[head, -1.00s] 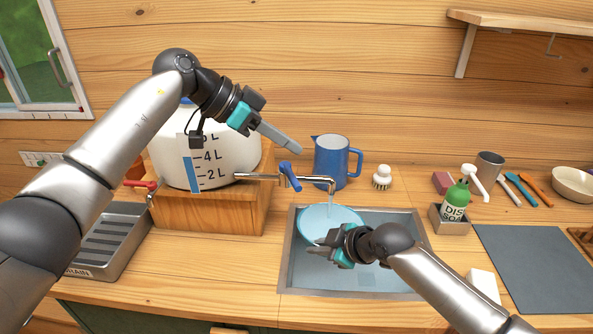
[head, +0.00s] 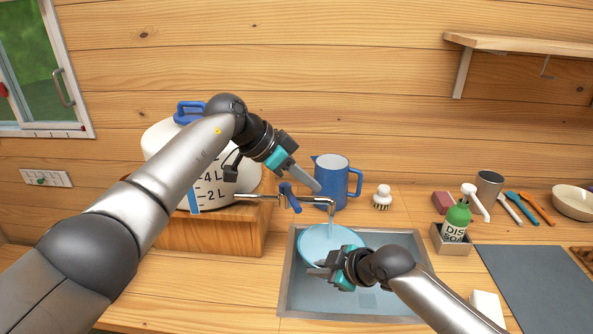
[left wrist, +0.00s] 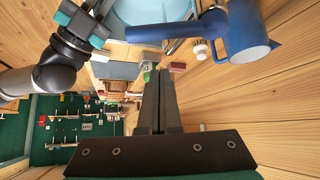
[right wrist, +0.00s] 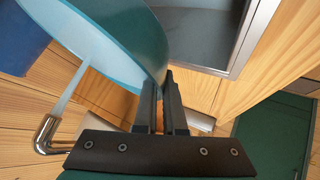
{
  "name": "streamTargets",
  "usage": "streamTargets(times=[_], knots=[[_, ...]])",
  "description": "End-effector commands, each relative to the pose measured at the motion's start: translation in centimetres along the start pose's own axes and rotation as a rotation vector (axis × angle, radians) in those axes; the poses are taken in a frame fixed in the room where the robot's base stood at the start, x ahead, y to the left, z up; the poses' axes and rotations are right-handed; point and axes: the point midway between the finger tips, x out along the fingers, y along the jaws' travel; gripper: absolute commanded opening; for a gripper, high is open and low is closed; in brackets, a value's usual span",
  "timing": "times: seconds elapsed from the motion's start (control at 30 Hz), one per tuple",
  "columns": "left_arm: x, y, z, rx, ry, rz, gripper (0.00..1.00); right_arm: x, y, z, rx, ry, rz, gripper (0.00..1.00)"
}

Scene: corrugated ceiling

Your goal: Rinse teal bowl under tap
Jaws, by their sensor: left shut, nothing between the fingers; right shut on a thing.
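The teal bowl (head: 328,240) is tilted in the sink, below the tap spout (head: 322,200). A stream of water runs from the spout into the bowl; it also shows in the right wrist view (right wrist: 72,85). My right gripper (head: 318,268) is shut on the bowl's rim, and the right wrist view shows the wall of the bowl (right wrist: 140,40) at the fingers. My left gripper (head: 316,187) is shut and empty, above and right of the tap's blue lever (head: 290,197), in front of the blue jug (head: 333,180). The lever looms large in the left wrist view (left wrist: 165,32).
The grey sink (head: 420,290) surrounds the bowl. The water tank (head: 165,145) stands on a wooden block at left. A brush (head: 382,197), soap bottle (head: 457,218), grey cup (head: 488,187), dark mat (head: 540,280) and beige bowl (head: 572,200) lie to the right.

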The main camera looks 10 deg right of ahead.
Motion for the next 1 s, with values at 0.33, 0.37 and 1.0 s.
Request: streamTargets(times=[0.33, 0.37, 1.0], knots=[[1.3, -0.1, 1.1, 0.000, 0.002, -0.002, 0.00, -0.1, 0.4, -0.4, -0.005, 0.009, 0.009, 0.00], [1.2, -0.1, 1.3, 0.000, 0.002, -0.002, 0.00, -0.1, 0.4, -0.4, -0.005, 0.009, 0.009, 0.00], [-0.2, 0.0, 3.4, 0.000, 0.001, -0.001, 0.00, -0.1, 0.4, -0.4, -0.005, 0.009, 0.009, 0.00]])
